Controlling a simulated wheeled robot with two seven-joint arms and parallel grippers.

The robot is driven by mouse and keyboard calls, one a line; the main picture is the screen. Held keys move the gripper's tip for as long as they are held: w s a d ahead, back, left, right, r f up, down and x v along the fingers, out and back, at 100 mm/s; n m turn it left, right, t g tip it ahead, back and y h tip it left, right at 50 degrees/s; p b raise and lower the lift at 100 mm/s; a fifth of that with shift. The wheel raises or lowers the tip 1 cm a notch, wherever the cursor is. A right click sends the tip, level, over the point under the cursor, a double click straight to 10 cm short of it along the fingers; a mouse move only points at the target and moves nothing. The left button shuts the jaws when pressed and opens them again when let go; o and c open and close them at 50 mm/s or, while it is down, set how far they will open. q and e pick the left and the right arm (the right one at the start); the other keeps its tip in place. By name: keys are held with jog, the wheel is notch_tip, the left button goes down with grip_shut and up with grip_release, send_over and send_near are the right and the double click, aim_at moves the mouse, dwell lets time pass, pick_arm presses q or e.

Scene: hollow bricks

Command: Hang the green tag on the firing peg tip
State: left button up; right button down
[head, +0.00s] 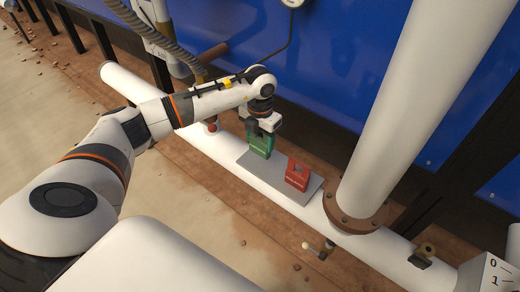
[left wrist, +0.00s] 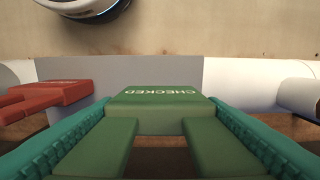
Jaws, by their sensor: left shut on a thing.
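The green tag (head: 261,146) is at the left part of a grey plate on the white pipe. My left gripper (head: 263,124) is above it and shut on its upper part. In the left wrist view the tag (left wrist: 155,112) reads "CHECKED" and lies between the two teal fingers (left wrist: 160,118). I cannot tell whether its lower edge touches the plate. A red tag (head: 297,174) stands apart on the plate, to the right. I cannot make out for sure which part is the firing peg. My right gripper is out of view.
The grey plate (head: 258,170) is bare along its front. A thick upright pipe (head: 400,130) with a rusty flange (head: 355,215) stands at the right. A red knob (head: 212,127) is left of the plate, and a pale-knobbed valve (head: 318,248) is in front. A blue wall (head: 330,80) is behind.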

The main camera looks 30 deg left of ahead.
aim_at(260, 148)
pick_arm(q)
notch_tip(260, 148, down, 4)
jog(key=shift+r, duration=0.15)
jog(key=shift+f, duration=0.3)
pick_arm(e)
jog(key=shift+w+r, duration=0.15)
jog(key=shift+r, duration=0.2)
pick_arm(q)
jog(key=shift+f, duration=0.1)
jog(key=shift+f, duration=0.15)
jog(key=o, duration=1)
jog(key=shift+b, duration=0.3)
jog(key=shift+r, duration=0.3)
jog(key=r, duration=0.3)
jog(key=r+p, duration=0.1)
jog(key=r, duration=0.7)
jog(key=shift+w+d+r, duration=0.1)
jog(key=shift+w+r, duration=0.15)
jog(key=shift+w, duration=0.05)
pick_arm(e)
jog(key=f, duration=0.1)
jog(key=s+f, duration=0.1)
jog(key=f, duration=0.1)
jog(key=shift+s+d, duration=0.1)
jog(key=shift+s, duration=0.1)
